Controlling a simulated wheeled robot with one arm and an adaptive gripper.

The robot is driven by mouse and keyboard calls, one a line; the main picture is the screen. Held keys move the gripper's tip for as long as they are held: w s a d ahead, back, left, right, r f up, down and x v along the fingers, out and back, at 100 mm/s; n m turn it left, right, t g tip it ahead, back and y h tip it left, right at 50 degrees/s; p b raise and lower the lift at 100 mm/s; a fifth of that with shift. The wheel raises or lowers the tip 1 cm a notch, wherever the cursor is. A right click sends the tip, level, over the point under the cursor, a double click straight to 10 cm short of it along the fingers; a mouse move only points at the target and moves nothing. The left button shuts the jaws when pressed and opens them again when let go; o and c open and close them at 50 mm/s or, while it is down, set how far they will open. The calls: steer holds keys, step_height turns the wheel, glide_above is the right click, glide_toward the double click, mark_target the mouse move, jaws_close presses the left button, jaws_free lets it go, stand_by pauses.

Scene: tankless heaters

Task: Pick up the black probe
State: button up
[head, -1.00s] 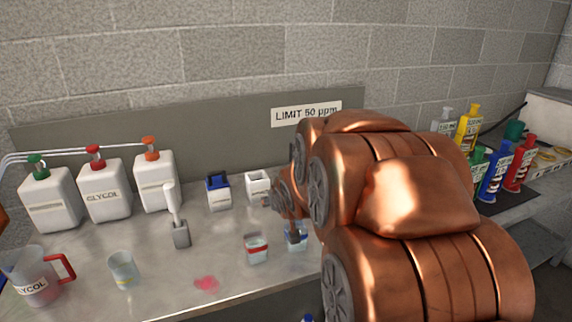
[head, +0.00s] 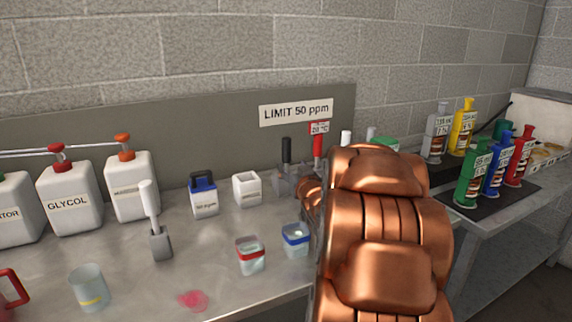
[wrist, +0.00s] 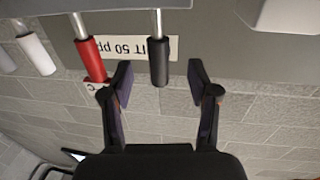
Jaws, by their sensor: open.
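The black probe (head: 286,150) stands upright in a clear holder (head: 288,181) at the back of the bench, left of a red probe (head: 318,147). In the wrist view, which is upside down, the black probe (wrist: 158,62) hangs down from the top. My gripper (wrist: 160,76) is open, with one finger on each side of the black handle in the picture. The handle appears apart from both fingers; whether it is fully between them in depth I cannot tell. The red probe (wrist: 90,60) is just left of the left finger.
White-handled probes (head: 346,137) stand right of the red one. A white cup (head: 247,189), a blue-topped box (head: 204,195) and red- and blue-rimmed cups (head: 250,256) (head: 296,240) stand left of my arm. The wall panel (head: 200,135) is close behind the probes.

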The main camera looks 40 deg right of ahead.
mark_target(288, 158)
steer(key=shift+x, duration=1.05)
steer(key=shift+w+d+r, duration=0.2)
steer(key=shift+w+d, duration=0.1)
steer(key=shift+w, duration=0.2)
steer(key=shift+x, duration=2.15)
steer(key=shift+s+d+r, duration=0.1)
steer(key=shift+d+r, duration=0.05)
jaws_close()
